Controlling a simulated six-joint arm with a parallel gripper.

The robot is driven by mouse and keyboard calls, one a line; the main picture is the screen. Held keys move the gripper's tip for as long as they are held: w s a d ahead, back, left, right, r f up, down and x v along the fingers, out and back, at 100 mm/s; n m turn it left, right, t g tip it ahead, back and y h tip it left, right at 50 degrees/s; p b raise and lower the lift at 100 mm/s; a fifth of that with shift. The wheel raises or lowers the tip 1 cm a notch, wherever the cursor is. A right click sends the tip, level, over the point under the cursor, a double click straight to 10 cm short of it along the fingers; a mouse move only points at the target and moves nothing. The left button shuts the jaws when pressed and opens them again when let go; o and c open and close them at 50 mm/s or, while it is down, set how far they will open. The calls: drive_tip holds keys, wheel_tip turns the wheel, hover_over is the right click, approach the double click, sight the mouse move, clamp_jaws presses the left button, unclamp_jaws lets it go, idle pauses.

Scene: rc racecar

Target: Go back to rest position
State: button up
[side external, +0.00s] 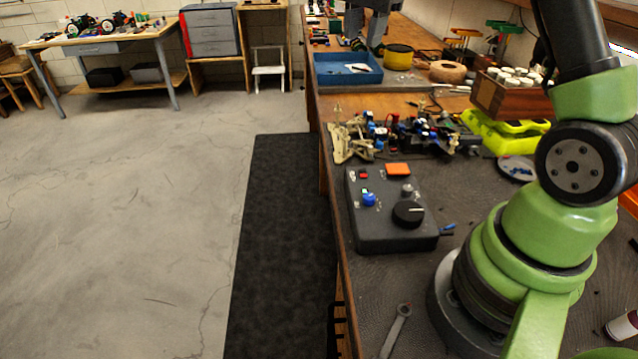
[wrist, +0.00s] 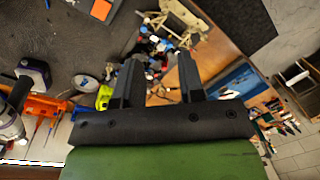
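In the wrist view my gripper (wrist: 157,70) shows its two dark fingers set well apart, with nothing held between them. The workbench and the disassembled RC car (wrist: 172,30) lie beyond the fingertips, apart from them. In the side external view my green and black arm rises at the right from its base on the bench, and its upper part leaves the top of the picture. The RC car chassis and parts (side external: 398,134) lie on the bench left of my arm.
A dark control box (side external: 375,235) with a knob and buttons sits near the bench's left edge. A wrench (side external: 396,331) lies in front of it. A yellow-green case (side external: 503,132), a wooden box of pots (side external: 507,100) and a blue tray (side external: 345,70) are farther back. Open floor (side external: 130,210) is left.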

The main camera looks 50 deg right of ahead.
drive_tip(key=s+a+r+n+t, duration=0.2)
drive_tip(key=s+a+r+n, duration=0.15)
drive_tip(key=a+r, duration=0.2)
drive_tip(key=s+a+f+n+t+y, duration=0.1)
drive_tip(key=s+a+n+t, duration=0.1)
drive_tip(key=s+a+n, duration=0.3)
drive_tip(key=s+a+n+t, duration=0.1)
drive_tip(key=s+a+n, duration=0.4)
drive_tip(key=s, duration=0.7)
drive_tip(key=shift+a+f+t+y, duration=0.35)
drive_tip(key=shift+a+t+y, duration=0.05)
drive_tip(key=shift+a, duration=0.55)
